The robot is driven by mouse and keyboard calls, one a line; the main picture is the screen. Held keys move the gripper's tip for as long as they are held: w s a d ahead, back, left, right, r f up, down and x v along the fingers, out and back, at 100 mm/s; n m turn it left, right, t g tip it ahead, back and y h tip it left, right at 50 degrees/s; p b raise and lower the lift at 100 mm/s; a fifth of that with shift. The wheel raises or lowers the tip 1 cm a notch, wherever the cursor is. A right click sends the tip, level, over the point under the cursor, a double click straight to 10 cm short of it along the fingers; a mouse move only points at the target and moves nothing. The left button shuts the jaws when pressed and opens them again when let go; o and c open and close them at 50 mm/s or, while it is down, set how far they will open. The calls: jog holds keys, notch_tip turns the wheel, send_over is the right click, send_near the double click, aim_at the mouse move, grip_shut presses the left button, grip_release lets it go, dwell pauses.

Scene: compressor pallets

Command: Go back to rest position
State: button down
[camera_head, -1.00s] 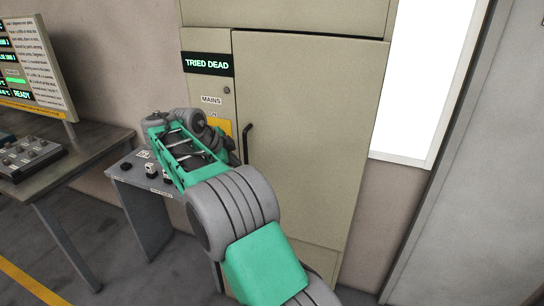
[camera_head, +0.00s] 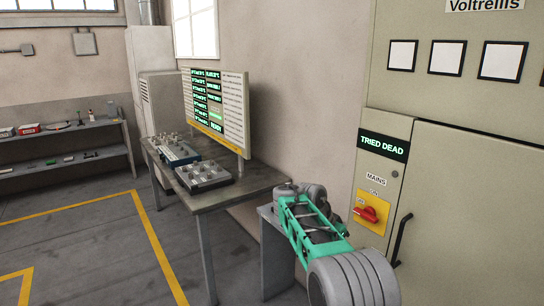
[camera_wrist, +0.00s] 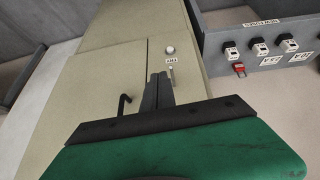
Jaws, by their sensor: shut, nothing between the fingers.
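My gripper (camera_wrist: 158,92) shows in the wrist view with its two dark fingers together and nothing between them. It points at the beige cabinet (camera_wrist: 110,85), whose dark door handle (camera_wrist: 124,104) is left of the fingers. In the head view my green and grey arm reaches from the bottom right toward the small grey stand beside the cabinet (camera_head: 470,200). My fingers cannot be made out there. The cabinet carries a red mains switch (camera_head: 370,214) on a yellow plate and a lit "TRIED DEAD" sign (camera_head: 384,146).
A table (camera_head: 235,192) with control boxes (camera_head: 204,176) and a display board (camera_head: 211,110) stands left of my arm. A shelf (camera_head: 60,150) is at the far left. The floor inside the yellow lines (camera_head: 160,250) is clear. A grey panel (camera_wrist: 255,30) holds a red item (camera_wrist: 239,69).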

jog(key=s+a+f+n+g+y, duration=0.25)
jog(key=s+a+f+n, duration=0.35)
jog(key=s+f+n, duration=0.5)
jog(key=s+a+r+y, duration=0.2)
jog(key=s+a, duration=0.1)
jog(key=s, duration=1)
jog(key=s+r+n+y, duration=0.1)
jog(key=s+r, duration=0.1)
jog(key=s, duration=0.6)
notch_tip(320, 180, up, 8)
jog(key=d+m+t+b, duration=0.1)
jog(key=d+t, duration=0.1)
jog(key=t, duration=0.2)
jog(key=shift+r, duration=0.25)
jog(key=c, duration=2.1)
grip_release()
jog(key=shift+t, duration=0.25)
